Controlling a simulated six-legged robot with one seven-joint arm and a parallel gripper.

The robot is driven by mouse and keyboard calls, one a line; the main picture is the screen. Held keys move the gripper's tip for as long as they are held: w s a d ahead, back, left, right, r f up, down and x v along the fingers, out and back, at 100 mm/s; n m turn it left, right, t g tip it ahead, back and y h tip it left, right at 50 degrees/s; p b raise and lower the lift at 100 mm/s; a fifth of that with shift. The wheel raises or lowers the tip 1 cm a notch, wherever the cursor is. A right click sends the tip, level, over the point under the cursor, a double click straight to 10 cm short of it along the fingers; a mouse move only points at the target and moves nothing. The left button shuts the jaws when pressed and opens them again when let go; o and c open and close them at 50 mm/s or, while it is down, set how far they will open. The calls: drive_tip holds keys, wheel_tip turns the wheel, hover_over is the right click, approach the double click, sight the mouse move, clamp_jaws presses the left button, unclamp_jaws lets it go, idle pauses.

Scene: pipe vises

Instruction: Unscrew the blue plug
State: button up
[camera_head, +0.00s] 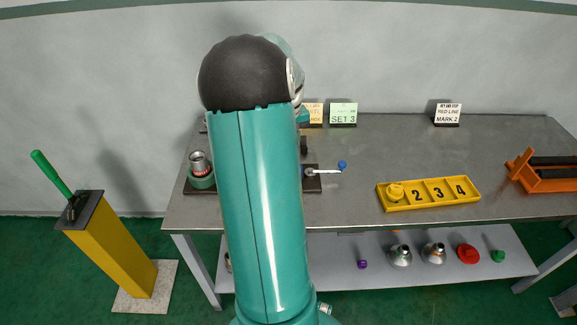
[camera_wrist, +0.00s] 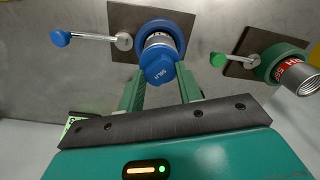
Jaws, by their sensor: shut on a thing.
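The blue plug (camera_wrist: 160,70) sits on the end of a short metal pipe (camera_wrist: 160,39) in the wrist view. The pipe stands in a round blue vise (camera_wrist: 143,30) on a dark base plate. My gripper (camera_wrist: 161,80) has its two green fingers closed on either side of the plug and holds it. The plug is still at the pipe's end; I cannot tell how far it is threaded. In the head view my own arm hides the gripper, the plug and most of the blue vise; only its crank with a blue knob (camera_head: 342,166) shows.
A green vise (camera_head: 202,180) holding a pipe stands beside it on the grey workbench (camera_head: 345,215). A yellow numbered tray (camera_head: 430,193) and an orange rack (camera_head: 541,173) are to the right. Loose parts lie on the lower shelf (camera_head: 330,262). A yellow pedestal (camera_head: 108,245) stands left.

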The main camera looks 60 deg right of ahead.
drive_tip(key=m, duration=0.7)
drive_tip(key=m, duration=0.6)
drive_tip(key=shift+m, duration=0.3)
drive_tip(key=o, duration=0.4)
drive_tip(key=shift+m, duration=0.3)
drive_tip(key=c, duration=0.4)
drive_tip(key=shift+r, duration=0.75)
drive_tip(key=shift+r, duration=1.8)
